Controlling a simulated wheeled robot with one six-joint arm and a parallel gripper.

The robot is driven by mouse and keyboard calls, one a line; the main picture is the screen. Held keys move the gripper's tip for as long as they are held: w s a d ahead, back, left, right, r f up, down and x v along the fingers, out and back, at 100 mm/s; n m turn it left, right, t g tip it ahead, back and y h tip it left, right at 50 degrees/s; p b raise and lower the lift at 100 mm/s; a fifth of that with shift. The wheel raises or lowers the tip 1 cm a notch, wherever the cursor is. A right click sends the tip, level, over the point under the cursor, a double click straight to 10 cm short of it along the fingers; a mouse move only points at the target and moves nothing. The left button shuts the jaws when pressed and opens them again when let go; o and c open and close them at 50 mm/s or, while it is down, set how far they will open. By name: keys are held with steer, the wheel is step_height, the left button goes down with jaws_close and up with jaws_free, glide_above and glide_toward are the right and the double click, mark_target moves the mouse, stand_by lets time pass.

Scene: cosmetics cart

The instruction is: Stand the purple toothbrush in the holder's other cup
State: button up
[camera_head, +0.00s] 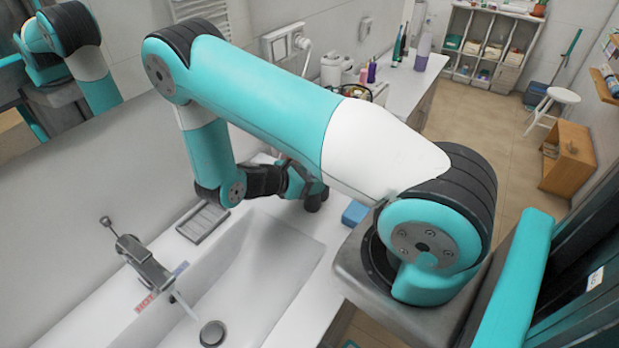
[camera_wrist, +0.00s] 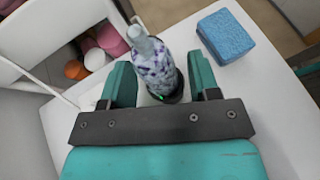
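My gripper (camera_wrist: 161,64) is open in the wrist view, with one teal finger on each side of a purple-and-white marbled bottle-like thing (camera_wrist: 158,72). It has a pale grey-blue top and a dark base with a small green light. I cannot tell whether it is the purple toothbrush. In the head view my gripper (camera_head: 310,187) is low over the white counter beyond the basin, and my arm hides much of it. I cannot make out the toothbrush holder or its cups in either view.
A blue sponge (camera_wrist: 226,36) lies right of my gripper. It also shows in the head view (camera_head: 355,213). A white container (camera_wrist: 38,50) with pink and orange items stands at left. The basin (camera_head: 262,262) and faucet (camera_head: 145,264) are in front. Several bottles stand farther back on the counter.

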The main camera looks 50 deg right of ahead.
steer(key=shift+o, duration=0.2)
steer(key=shift+a, duration=0.1)
steer(key=shift+w+a+r, duration=0.15)
steer(key=shift+a, duration=0.1)
steer(key=b+v, duration=0.4)
steer(key=v, duration=1.2)
steer(key=shift+a+b, duration=0.25)
steer(key=shift+b, duration=0.1)
steer(key=shift+w+r, duration=0.1)
steer(key=shift+r, duration=0.05)
